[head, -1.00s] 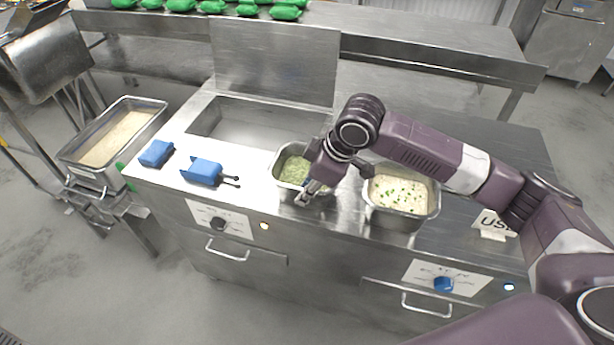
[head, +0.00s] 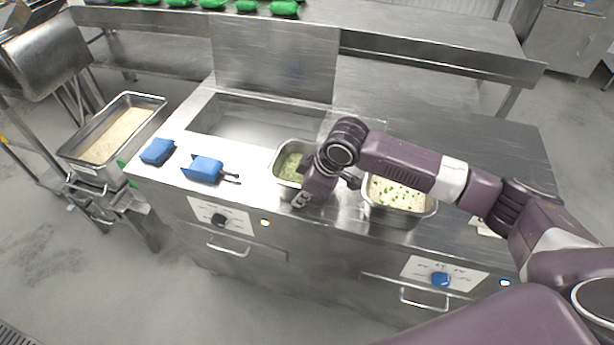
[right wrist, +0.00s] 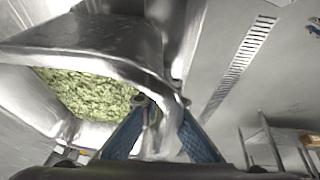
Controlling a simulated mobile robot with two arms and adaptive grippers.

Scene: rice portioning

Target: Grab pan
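A steel pan (head: 282,188) with green contents (head: 292,165) sits in the counter's front edge area, left of my right arm. My right gripper (head: 299,200) is at this pan's front right corner, and the wrist hides the pan's right side. In the right wrist view, the pan's rim (right wrist: 110,62) reaches between the two blue fingers (right wrist: 166,125), which stand apart with a gap. A second steel pan (head: 395,216) with a white filling and green bits stands right of the gripper, partly behind my forearm. My left gripper is not in view.
A deep steel tray (head: 150,103) with pale grain stands further left. Green bags (head: 284,8) lie on the back table. An open well (head: 255,120) is behind the green pan.

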